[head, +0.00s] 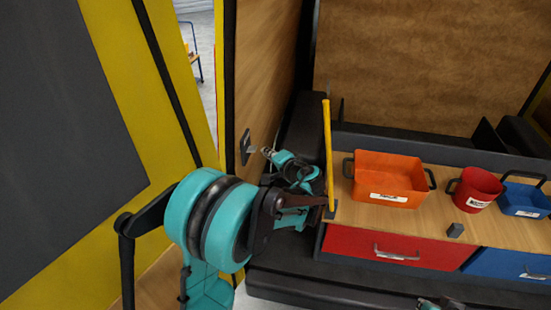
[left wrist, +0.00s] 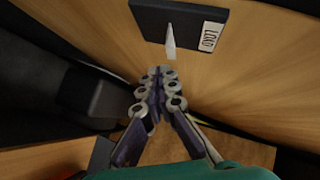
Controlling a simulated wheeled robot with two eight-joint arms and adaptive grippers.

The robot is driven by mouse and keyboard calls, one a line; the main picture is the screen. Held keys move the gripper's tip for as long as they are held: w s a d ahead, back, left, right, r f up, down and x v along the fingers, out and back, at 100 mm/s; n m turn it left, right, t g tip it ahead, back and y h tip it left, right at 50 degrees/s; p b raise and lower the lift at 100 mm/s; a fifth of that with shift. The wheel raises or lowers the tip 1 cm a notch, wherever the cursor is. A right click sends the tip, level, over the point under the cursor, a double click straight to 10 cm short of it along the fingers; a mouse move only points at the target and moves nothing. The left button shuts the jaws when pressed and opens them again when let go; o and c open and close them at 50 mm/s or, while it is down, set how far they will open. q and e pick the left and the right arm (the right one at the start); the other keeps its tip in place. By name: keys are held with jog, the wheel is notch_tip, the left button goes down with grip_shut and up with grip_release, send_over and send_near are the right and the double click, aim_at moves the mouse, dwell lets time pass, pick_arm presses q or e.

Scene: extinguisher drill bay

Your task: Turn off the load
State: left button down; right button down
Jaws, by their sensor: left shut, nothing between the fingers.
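The load switch is a dark plate with a pale lever on the wooden side wall; in the head view the plate (head: 247,147) is small and seen at a slant. In the left wrist view the switch plate (left wrist: 178,22) carries a white label reading LOAD (left wrist: 210,36), and its lever (left wrist: 170,42) points toward my fingers. My left gripper (head: 267,152) is shut and empty, close beside the switch. In the left wrist view its fingertips (left wrist: 162,72) are just below the lever tip; I cannot tell whether they touch. Part of my right arm (head: 440,303) shows at the bottom edge.
A yellow upright bar (head: 328,150) stands right of my left forearm. On the wooden counter (head: 410,224) are an orange bin (head: 388,168), a red cup (head: 474,188), a blue bin (head: 525,200) and a small dark block (head: 455,230). Red (head: 350,242) and blue (head: 500,262) drawers are below.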

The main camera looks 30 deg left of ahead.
aim_at(253, 155)
pick_arm(q)
jog(key=shift+s+a+f, duration=0.15)
jog(key=shift+a+f, duration=0.1)
jog(key=shift+a, duration=0.3)
jog(key=shift+s+a+f, duration=0.2)
jog(key=shift+a+f, duration=0.1)
jog(key=shift+a, duration=0.25)
jog(key=shift+s+a+f, duration=0.15)
jog(key=shift+a+f, duration=0.1)
jog(key=shift+a, duration=0.3)
jog(key=shift+s+a+f+m+y+b, duration=0.1)
jog(key=shift+a+f+m+y+b, duration=0.3)
jog(key=shift+b, duration=0.8)
jog(key=shift+d+r+p, duration=0.15)
jog(key=shift+p, duration=0.15)
jog(key=shift+d, duration=0.1)
